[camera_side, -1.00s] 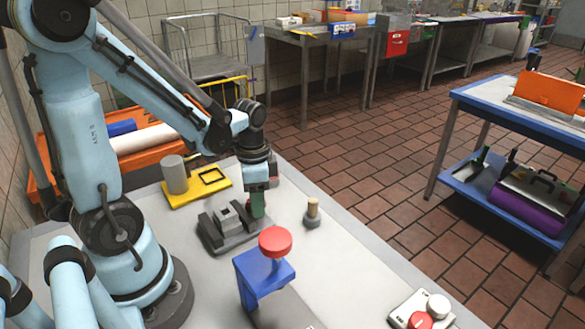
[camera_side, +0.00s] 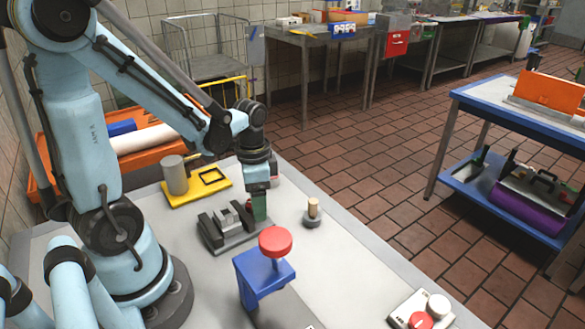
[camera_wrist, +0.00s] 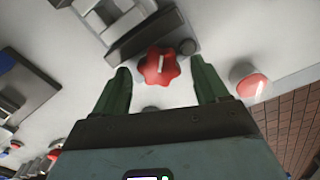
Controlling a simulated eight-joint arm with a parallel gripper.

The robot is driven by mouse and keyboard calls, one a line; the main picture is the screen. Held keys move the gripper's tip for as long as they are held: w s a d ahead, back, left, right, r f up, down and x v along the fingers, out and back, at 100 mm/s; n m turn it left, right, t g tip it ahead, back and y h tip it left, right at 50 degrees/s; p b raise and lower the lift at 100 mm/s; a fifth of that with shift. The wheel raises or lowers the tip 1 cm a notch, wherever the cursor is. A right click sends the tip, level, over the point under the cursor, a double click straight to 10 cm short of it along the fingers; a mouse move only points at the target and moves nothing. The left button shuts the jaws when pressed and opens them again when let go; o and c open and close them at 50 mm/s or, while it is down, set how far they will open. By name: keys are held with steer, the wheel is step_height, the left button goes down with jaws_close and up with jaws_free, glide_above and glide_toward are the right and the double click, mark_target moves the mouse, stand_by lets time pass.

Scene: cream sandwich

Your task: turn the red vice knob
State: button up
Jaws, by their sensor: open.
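The grey vice (camera_side: 222,233) stands on the light bench in the side view. Its red knob (camera_side: 249,205) shows only as a small patch beside my gripper (camera_side: 260,208). In the wrist view the red knob (camera_wrist: 160,66) is star-shaped with a pale bar mark across its face, and the grey vice body (camera_wrist: 140,30) is behind it. My gripper (camera_wrist: 161,76) is open, with one green finger on each side of the knob. Small gaps seem to show between the fingers and the knob; contact is hard to judge.
A short peg with a wooden top (camera_side: 313,211) stands close to the right of my gripper. A red button on a blue stand (camera_side: 265,275) is nearer the camera. A yellow plate with a grey cylinder (camera_side: 176,176) is behind the vice.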

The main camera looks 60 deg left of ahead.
steer(key=n, duration=0.7)
steer(key=shift+a, duration=0.15)
step_height(320, 180, up, 12)
steer(key=w+d+f+m+t, duration=0.1)
steer(key=w+d+m+t, duration=0.15)
steer(key=d+t, duration=0.5)
steer(key=s+a+r+g, duration=0.2)
steer(key=s+a+g, duration=0.6)
steer(key=s, duration=0.2)
steer(key=shift+t, duration=0.25)
steer(key=f, duration=0.8)
steer(key=shift+w+d+f, duration=0.25)
steer(key=shift+w+d, duration=0.05)
steer(key=shift+f, duration=1.55)
steer(key=shift+r, duration=1.4)
steer(key=w+d+r, duration=0.5)
steer(key=w+d, duration=0.2)
steer(key=d, duration=2.1)
steer(key=shift+w+f, duration=0.4)
